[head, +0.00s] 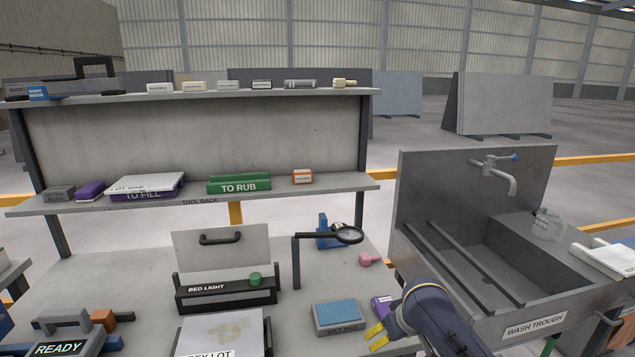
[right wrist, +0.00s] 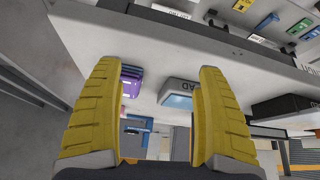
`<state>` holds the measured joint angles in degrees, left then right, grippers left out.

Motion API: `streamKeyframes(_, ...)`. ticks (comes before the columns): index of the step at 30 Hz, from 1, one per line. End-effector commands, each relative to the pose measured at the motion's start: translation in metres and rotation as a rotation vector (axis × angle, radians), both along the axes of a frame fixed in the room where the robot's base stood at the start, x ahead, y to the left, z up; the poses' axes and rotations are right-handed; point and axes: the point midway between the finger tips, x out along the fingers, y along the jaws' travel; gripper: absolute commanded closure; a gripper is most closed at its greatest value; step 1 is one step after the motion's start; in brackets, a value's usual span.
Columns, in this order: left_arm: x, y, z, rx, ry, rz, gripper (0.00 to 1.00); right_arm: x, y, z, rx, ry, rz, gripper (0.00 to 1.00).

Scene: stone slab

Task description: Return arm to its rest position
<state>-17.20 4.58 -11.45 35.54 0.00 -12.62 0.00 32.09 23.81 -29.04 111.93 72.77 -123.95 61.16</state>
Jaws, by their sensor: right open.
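My right gripper (head: 376,337) has yellow fingers and hangs at the front of the bench, just right of the grey pad with a blue top (head: 340,313). In the right wrist view the two yellow fingers (right wrist: 158,115) stand wide apart with nothing between their tips. The blue-topped pad (right wrist: 177,98) and a purple block (right wrist: 131,82) show beyond the fingers. In the head view the purple block (head: 383,306) is partly behind the gripper. My left gripper is not in the head view.
The wash trough (head: 480,270) with its tap stands close on the right. A magnifier (head: 345,235) on a post rises mid-bench. A bed light box (head: 225,293) and a dry lot tray (head: 222,335) stand left. A rack shelf (head: 225,194) spans the back.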

Motion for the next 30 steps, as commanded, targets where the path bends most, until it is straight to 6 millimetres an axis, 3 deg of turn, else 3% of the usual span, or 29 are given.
streamKeyframes(1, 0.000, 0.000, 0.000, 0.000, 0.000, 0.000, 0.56, -0.013, 0.004, -0.016, 0.000, -0.006, 0.013, 0.27)
streamKeyframes(6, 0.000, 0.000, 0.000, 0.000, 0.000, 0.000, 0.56, -0.050, 0.007, -0.056, -0.025, -0.055, 0.048, 0.27)
streamKeyframes(15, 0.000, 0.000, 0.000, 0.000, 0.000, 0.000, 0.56, -0.126, -0.010, -0.104, -0.126, -0.135, 0.071, 0.27)
streamKeyframes(22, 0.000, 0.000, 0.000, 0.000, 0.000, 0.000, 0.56, -0.194, -0.041, -0.125, -0.265, -0.169, 0.072, 0.27)
streamKeyframes(30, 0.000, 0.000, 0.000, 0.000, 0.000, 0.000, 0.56, -0.261, -0.081, -0.128, -0.442, -0.169, 0.079, 0.27)
